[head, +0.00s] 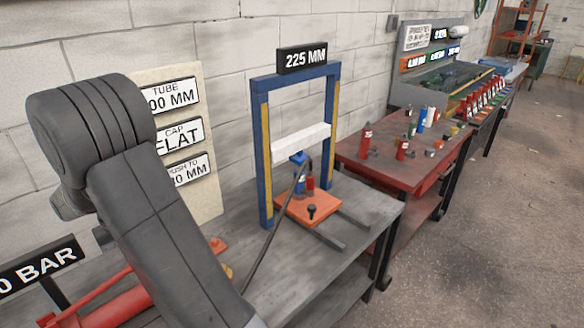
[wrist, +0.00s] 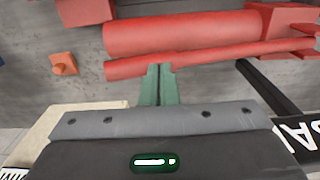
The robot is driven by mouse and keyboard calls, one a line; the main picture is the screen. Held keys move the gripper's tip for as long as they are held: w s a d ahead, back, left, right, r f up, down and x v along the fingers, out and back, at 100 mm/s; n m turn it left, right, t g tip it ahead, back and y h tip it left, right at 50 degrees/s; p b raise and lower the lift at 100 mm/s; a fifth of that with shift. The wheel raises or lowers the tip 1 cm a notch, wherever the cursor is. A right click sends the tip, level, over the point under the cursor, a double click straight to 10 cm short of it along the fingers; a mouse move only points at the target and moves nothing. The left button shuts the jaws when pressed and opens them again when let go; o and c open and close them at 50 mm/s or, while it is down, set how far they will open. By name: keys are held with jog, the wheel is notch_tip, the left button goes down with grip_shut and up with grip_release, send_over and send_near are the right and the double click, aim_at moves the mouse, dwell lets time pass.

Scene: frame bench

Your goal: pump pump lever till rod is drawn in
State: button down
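The red hand pump (head: 122,306) lies on the grey bench at the lower left, partly hidden by my arm. In the wrist view its thick red body (wrist: 180,33) runs across the top, with the thinner red pump lever (wrist: 225,57) alongside it. The lever also shows in the head view (head: 88,299). My gripper (wrist: 158,68) has its two green fingers together, tips at the lever's near edge; whether they touch it is unclear. The gripper is hidden in the head view. A blue cylinder (head: 299,158) hangs under the press frame's white crossbar; its rod is not clearly visible.
The blue press frame (head: 265,150) stands on the bench under a "225 MM" sign (head: 302,58). A black hose (head: 272,235) runs along the bench to it. A "BAR" sign (head: 40,268) stands near the pump. A red table (head: 385,168) with small parts stands beyond.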

notch_tip(320, 180, down, 4)
jog(key=shift+f+b, duration=0.2)
jog(key=shift+b, duration=0.95)
notch_tip(320, 180, up, 9)
jog(key=p, duration=0.6)
jog(key=shift+f, duration=0.25)
notch_tip(320, 180, down, 9)
jog(key=b, duration=0.5)
jog(key=shift+d+b, duration=0.1)
jog(key=shift+b, duration=0.3)
notch_tip(320, 180, up, 9)
jog(key=p, duration=0.6)
jog(key=shift+p, duration=0.3)
dwell(0.8)
dwell(0.7)
